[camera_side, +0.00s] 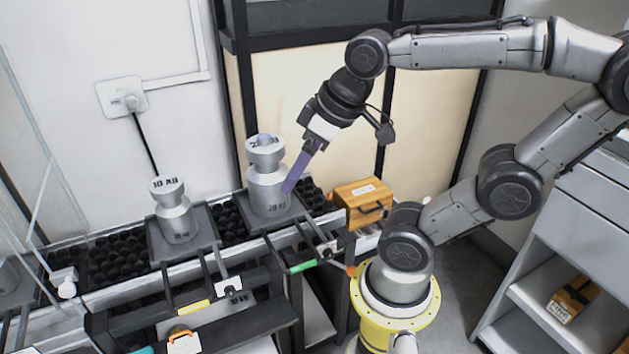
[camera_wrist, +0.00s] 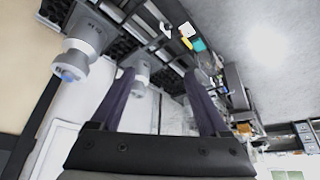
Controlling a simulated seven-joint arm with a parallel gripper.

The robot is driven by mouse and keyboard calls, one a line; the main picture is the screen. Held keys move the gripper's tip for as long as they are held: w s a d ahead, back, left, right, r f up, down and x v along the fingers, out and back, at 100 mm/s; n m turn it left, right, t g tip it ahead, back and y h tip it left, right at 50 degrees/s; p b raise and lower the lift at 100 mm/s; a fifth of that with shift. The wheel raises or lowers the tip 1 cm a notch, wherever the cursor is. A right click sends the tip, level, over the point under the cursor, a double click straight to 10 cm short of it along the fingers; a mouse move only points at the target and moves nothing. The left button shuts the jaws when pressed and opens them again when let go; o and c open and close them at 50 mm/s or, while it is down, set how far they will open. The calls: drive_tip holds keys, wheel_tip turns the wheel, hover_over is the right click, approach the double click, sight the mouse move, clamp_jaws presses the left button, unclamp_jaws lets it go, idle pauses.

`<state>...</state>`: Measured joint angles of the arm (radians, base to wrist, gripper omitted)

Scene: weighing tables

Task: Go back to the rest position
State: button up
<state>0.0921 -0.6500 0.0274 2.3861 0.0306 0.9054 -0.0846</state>
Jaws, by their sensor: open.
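My gripper (camera_side: 297,172) is in front of the larger weight, to the right of its body in the side view, with its purple fingers pointing down and left. In the wrist view the two fingers of my gripper (camera_wrist: 160,98) stand wide apart with nothing held between them. The larger grey weight (camera_side: 266,180) stands upright on a dark platform; it also shows at the upper left of the wrist view (camera_wrist: 86,38). A smaller grey weight marked 10 kg (camera_side: 176,218) stands upright to its left. In the wrist view it shows (camera_wrist: 140,78) partly behind the left finger.
A wooden box (camera_side: 362,200) with a handle sits right of the larger weight. A dark frame with cream panels (camera_side: 285,95) rises behind. A grey shelf unit (camera_side: 560,250) stands at the right. A wall socket with a plug (camera_side: 122,97) is at the left.

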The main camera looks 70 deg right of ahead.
drive_tip(key=s+f, duration=0.1)
drive_tip(key=s+a+f, duration=0.1)
drive_tip(key=s, duration=0.1)
drive_tip(key=shift+a, duration=0.15)
